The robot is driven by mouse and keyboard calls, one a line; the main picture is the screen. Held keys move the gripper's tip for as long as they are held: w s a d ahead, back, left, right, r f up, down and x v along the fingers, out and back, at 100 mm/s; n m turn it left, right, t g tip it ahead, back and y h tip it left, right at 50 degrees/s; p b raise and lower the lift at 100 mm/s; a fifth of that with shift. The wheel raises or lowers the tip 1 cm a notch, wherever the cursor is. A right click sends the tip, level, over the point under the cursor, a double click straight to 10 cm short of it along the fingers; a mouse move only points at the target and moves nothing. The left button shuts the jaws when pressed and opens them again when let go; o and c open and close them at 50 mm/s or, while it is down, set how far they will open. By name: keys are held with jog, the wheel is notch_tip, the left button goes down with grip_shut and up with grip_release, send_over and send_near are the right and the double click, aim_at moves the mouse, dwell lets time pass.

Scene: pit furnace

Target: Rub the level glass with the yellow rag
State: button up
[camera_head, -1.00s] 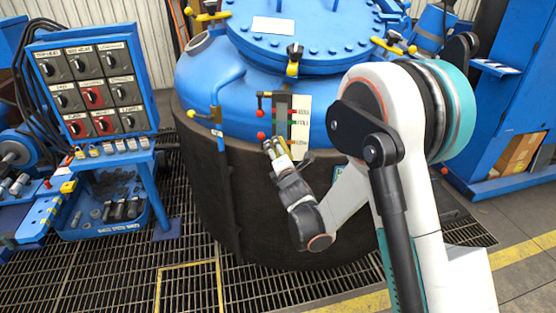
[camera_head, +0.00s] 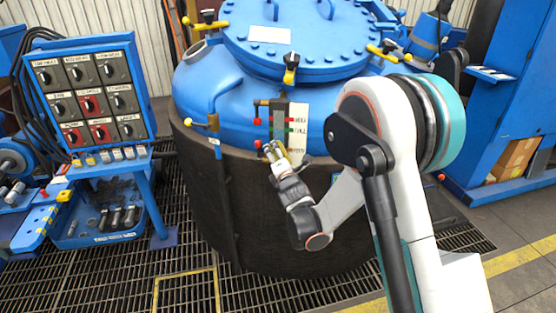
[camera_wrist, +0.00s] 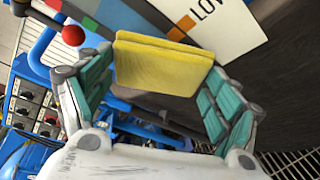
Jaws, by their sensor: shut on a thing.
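The yellow rag (camera_wrist: 160,66) is a folded pad held between the fingertips of my gripper (camera_wrist: 160,85) in the wrist view. The level glass (camera_head: 279,120) is a narrow upright gauge on the front of the blue vessel, with red-ended cocks on its left and a white scale plate (camera_head: 297,125) on its right. In the wrist view, part of the gauge shows at the top beside the plate's LOW mark (camera_wrist: 208,10). My gripper (camera_head: 270,150) is at the lower end of the glass in the head view. I cannot tell whether the rag touches the glass.
The blue vessel (camera_head: 225,90) has a bolted lid and yellow-handled fittings. A switch panel (camera_head: 92,92) and parts bench stand further left. A blue cabinet (camera_head: 500,130) stands at the right. Grating covers the floor.

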jog(key=shift+w+d, duration=0.15)
jog(key=shift+w, duration=0.85)
jog(key=shift+r+p, duration=0.95)
jog(key=shift+r, duration=1.05)
jog(key=shift+f+b, duration=0.95)
jog(key=shift+f, duration=0.05)
jog(key=shift+w+f, duration=0.15)
jog(key=shift+f, duration=0.85)
jog(key=shift+c, duration=0.9)
